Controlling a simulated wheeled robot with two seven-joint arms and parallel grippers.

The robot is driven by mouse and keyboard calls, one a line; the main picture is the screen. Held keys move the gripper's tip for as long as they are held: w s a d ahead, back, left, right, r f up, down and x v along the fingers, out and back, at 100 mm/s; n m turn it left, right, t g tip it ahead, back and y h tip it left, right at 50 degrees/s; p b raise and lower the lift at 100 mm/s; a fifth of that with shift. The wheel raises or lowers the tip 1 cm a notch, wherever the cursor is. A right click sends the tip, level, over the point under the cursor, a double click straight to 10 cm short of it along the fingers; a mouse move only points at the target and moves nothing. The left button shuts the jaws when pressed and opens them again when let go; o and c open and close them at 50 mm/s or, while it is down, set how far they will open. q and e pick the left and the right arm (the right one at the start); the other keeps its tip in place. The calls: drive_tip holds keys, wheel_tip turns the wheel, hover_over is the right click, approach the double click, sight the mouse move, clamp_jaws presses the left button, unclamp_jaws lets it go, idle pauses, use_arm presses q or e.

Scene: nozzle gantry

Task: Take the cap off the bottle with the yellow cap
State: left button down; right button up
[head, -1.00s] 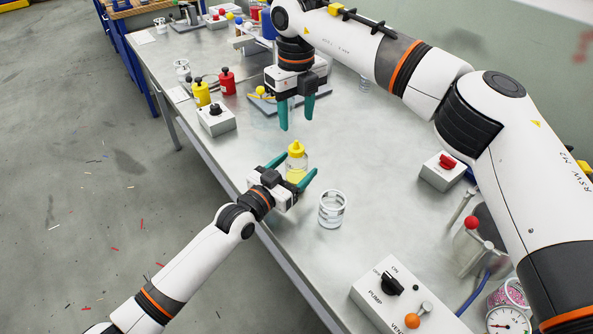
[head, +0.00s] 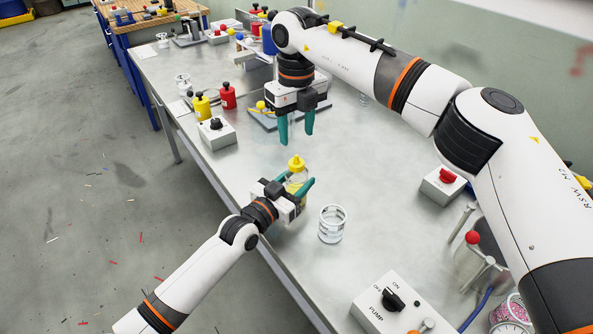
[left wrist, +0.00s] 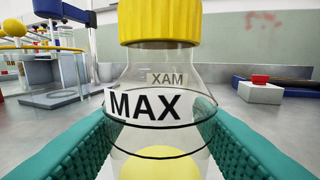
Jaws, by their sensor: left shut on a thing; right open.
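The bottle with the yellow cap (head: 298,180) stands upright on the metal table. Its yellow cap (head: 296,162) is on it. In the left wrist view the clear bottle (left wrist: 158,80) fills the middle, marked MAX, with something yellow in its lower part, and the ribbed cap (left wrist: 160,22) sits on top. My left gripper (head: 297,189) is shut on the bottle's body, below the cap; its green fingers lie on both sides. My right gripper (head: 297,128) is open and empty, pointing down, above and behind the bottle in the head view.
An empty clear beaker (head: 332,224) stands right of the bottle. A pump switch box (head: 388,305) is at the front right, and a red-knobbed box (head: 443,184) stands farther right. Yellow (head: 202,107) and red (head: 228,96) bottles and a black-knobbed box (head: 216,132) are at the back left.

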sight(296, 157)
drive_tip(key=m, duration=1.7)
drive_tip(key=shift+f+m, duration=0.3)
drive_tip(key=shift+f, duration=3.7)
